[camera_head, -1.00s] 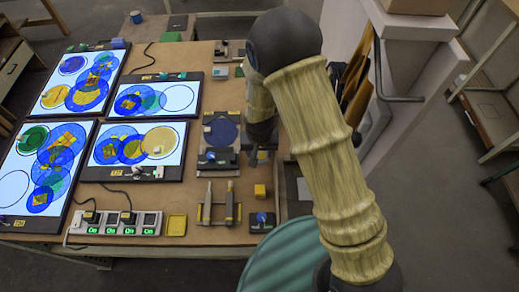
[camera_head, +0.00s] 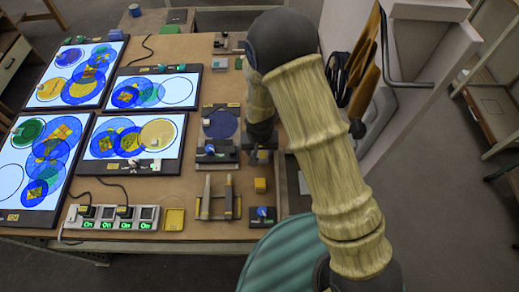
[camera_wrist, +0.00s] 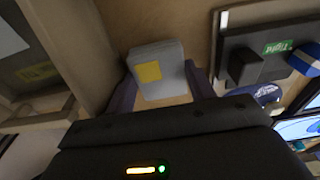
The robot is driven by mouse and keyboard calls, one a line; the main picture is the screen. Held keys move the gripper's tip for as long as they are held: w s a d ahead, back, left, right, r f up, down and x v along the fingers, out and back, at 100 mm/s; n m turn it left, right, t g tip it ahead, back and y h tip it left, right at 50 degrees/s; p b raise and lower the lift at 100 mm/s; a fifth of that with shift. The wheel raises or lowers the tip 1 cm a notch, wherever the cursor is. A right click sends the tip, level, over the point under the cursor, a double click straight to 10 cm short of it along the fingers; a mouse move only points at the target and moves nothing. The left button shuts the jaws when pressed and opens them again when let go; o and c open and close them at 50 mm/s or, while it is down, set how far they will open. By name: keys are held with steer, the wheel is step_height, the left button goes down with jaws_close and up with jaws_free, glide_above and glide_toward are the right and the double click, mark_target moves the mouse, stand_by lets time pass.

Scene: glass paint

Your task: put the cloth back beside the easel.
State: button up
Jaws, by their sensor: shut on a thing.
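My gripper (camera_wrist: 160,90) is shut on a light grey block-like piece with a yellow patch (camera_wrist: 158,58); it may be the folded cloth. The piece sits between both fingers, against the brown board. In the head view my gripper (camera_head: 262,140) is at the right part of the table, and what it holds is mostly hidden. Just left of it is a dark stand with a blue disc (camera_head: 220,122), possibly the easel. In the wrist view a dark fixture with a green "Tight" label (camera_wrist: 268,55) is right of the held piece, apart from it.
Lit screens with coloured circles (camera_head: 130,138) fill the table's left side. A power strip (camera_head: 110,217), yellow tray (camera_head: 174,220), forked holder (camera_head: 217,200), yellow block (camera_head: 260,185) and blue-knob box (camera_head: 262,215) are near the front.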

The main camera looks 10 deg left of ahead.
steer(key=shift+s+f+b, duration=0.1)
steer(key=shift+f+b, duration=0.4)
steer(key=shift+f, duration=0.05)
stand_by(1.2)
steer(key=o, duration=0.9)
steer(key=shift+o, duration=0.2)
steer(key=shift+d, duration=0.1)
steer(key=shift+r, duration=0.65)
step_height(320, 180, up, 16)
steer(key=s+b, duration=0.2)
steer(key=shift+d, duration=0.15)
